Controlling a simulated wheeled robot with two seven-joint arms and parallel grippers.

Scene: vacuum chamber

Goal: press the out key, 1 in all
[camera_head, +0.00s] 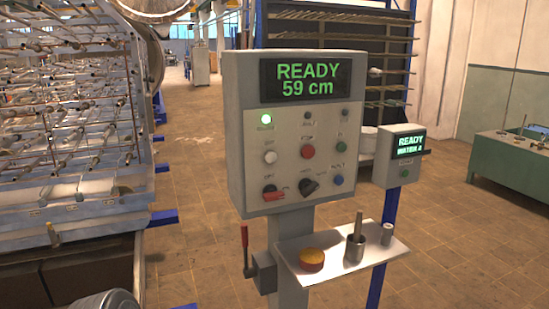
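A grey control box (234,130) stands on a post in the middle. Its screen (306,80) reads "READY 59 cm" in green. On its face are a lit green lamp (266,119), a dark lamp (308,115), a white button (270,157), a red button (308,152), a green button (342,142) and a blue button (338,180). Below sit a red switch (272,195) and a black knob (309,187). The small labels are too blurred to tell which is the out key. Neither of my grippers is in view.
A red lever (245,245) is left of the post. A second box (382,172) stands right. A large rack (75,235) fills the left.

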